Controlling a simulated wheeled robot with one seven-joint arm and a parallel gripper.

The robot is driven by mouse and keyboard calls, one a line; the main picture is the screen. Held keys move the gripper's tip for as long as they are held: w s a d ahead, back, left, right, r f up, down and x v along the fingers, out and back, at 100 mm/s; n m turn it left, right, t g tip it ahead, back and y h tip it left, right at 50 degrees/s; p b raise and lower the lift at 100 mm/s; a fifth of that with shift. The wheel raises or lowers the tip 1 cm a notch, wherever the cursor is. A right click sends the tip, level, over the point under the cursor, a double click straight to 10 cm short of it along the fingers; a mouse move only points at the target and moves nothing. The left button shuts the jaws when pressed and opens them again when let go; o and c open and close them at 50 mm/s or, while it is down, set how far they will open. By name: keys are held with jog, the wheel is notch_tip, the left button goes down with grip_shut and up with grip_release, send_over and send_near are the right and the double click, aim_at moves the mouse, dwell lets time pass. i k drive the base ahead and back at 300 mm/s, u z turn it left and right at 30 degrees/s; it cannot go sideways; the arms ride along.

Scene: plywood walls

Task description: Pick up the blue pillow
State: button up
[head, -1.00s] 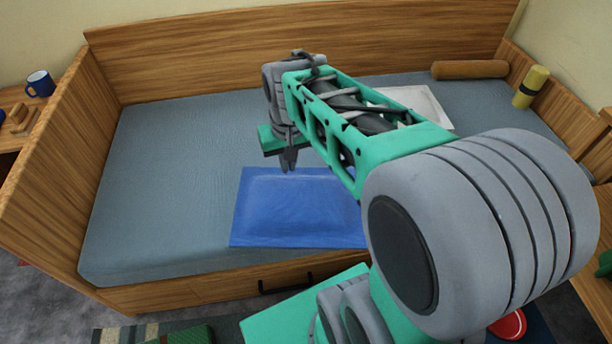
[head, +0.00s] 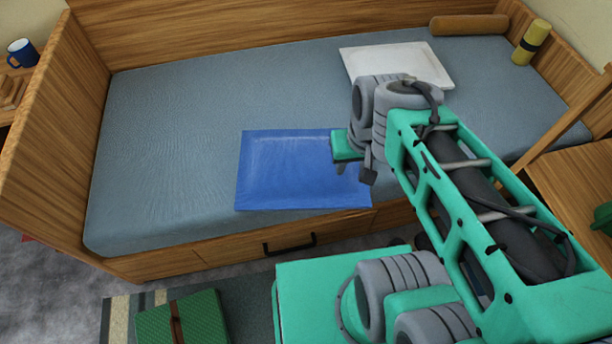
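The blue pillow (head: 285,175) lies flat on the grey mattress (head: 190,115), near the front edge of the bed. My gripper (head: 356,170) is at the pillow's right end in the head view and covers part of its right edge. A dark finger points down there. I cannot tell whether it touches the pillow or hovers above it. The fingers are small and partly hidden by my gripper's body, so their opening is unclear. The pillow lies flat, with no part of it visibly lifted.
A white pillow (head: 385,62) lies farther back on the bed. A brown bolster (head: 468,25) and a yellow bottle (head: 531,42) are at the far right. Wooden panels border the bed. A green box (head: 182,318) is on the floor in front. The mattress left of the blue pillow is clear.

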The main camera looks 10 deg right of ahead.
aim_at(280, 170)
jog(key=z, duration=0.05)
jog(key=k, duration=0.85)
jog(key=u, duration=1.85)
